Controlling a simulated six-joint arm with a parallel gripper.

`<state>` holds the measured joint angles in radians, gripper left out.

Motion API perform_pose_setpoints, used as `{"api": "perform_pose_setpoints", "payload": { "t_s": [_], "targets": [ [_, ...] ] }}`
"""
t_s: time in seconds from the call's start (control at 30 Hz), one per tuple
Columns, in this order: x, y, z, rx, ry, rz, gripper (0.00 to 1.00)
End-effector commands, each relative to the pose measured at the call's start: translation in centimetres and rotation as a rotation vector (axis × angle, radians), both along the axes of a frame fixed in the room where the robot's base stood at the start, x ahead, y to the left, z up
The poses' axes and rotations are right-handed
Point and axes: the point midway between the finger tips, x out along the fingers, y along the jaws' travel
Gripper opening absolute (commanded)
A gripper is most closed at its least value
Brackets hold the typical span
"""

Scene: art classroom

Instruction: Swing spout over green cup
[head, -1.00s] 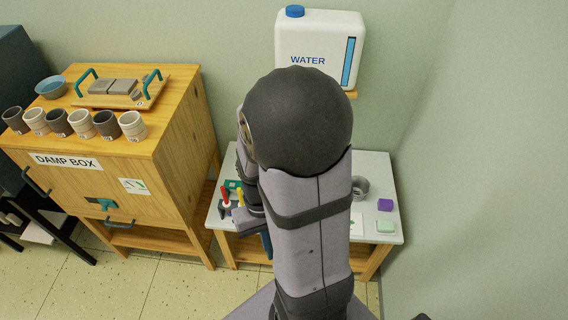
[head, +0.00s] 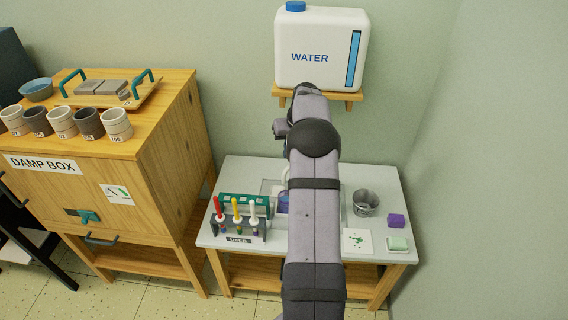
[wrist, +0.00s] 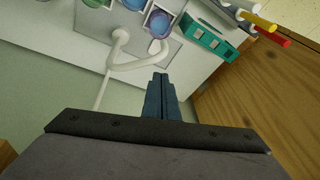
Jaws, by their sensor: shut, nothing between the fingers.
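In the wrist view my gripper (wrist: 160,80) is shut and empty, its dark blue fingers pointing at the sink area. The white curved spout (wrist: 125,66) lies just beyond the fingertips, apart from them in the picture. Its bend reaches toward the purple cup (wrist: 158,23). A blue cup (wrist: 132,4) and a greenish cup (wrist: 92,3) sit farther left, cut by the top edge. In the head view my arm hides the gripper and most of the sink. Part of the white spout (head: 285,176) and a bluish-purple cup (head: 284,202) show left of the arm.
A rack (head: 239,227) with red, yellow and white-topped tools stands left of the sink. The water tank (head: 321,48) sits on a shelf above. The damp box (head: 100,190) stands left.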

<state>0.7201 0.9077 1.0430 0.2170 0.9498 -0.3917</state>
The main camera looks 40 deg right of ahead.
Motion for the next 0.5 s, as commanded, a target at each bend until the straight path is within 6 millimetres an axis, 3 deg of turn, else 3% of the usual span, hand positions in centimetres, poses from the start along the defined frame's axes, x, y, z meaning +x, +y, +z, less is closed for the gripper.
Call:
{"api": "perform_pose_setpoints", "payload": {
  "t_s": [0.03,0.13,0.5],
  "targets": [
    [1.2,-0.6,2.1,-0.031,-0.037,0.047,0.00],
    [2.6,-0.9,5.0,-0.075,-0.078,0.167,0.00],
    [1.8,0.7,4.8,-0.106,-0.047,0.451,0.00]
  ]
}}
